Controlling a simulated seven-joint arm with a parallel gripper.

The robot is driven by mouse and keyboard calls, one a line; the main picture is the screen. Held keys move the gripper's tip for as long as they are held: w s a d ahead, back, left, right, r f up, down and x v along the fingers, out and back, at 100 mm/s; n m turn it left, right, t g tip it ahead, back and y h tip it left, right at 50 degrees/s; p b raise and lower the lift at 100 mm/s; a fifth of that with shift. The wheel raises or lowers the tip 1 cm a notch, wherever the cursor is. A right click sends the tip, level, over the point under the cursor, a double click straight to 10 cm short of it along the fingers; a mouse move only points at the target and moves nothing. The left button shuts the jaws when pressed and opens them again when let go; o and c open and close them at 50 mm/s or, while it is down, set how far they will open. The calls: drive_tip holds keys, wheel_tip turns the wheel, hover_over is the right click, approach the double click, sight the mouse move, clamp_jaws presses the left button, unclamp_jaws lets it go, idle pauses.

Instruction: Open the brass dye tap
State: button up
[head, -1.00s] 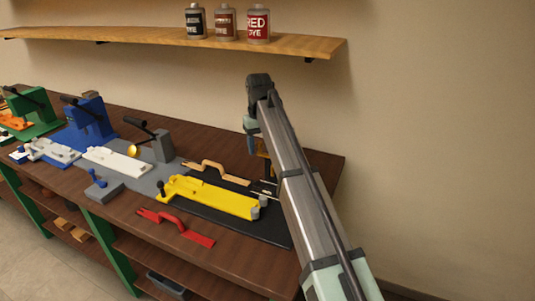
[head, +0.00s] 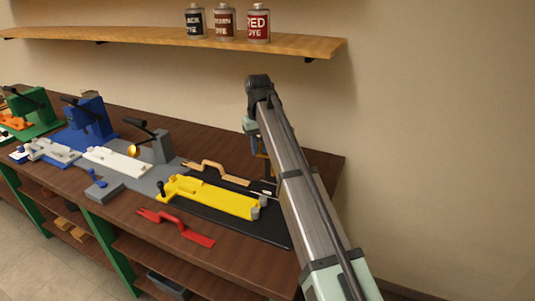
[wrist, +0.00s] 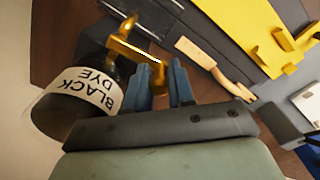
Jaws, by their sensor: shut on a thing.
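The brass dye tap (wrist: 133,50) is in the upper middle of the wrist view. Its bent end reaches between the blue fingers of my gripper (wrist: 163,76), which are shut on it. The dark container labelled BLACK DYE (wrist: 78,98) is close on the left of the fingers. In the head view my gripper (head: 257,148) is small and mostly hidden behind my own arm, at the far right end of the bench. The tap is hardly visible there.
A yellow fixture (head: 210,197) lies on a black mat, with a tan strap piece (head: 215,167) behind it and a red piece (head: 178,228) in front. Grey, blue and green stations stand to the left. Three dye bottles (head: 225,22) stand on the wall shelf.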

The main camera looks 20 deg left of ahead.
drive_tip(key=shift+s, duration=0.45)
drive_tip(key=s+d, duration=0.4)
drive_tip(key=d, duration=0.1)
drive_tip(key=shift+s, duration=0.4)
idle(1.6)
drive_tip(key=shift+d+f, duration=0.1)
drive_tip(key=o, duration=0.8)
drive_tip(key=shift+w, duration=0.15)
drive_tip(key=shift+o, duration=0.2)
drive_tip(key=shift+r, duration=0.2)
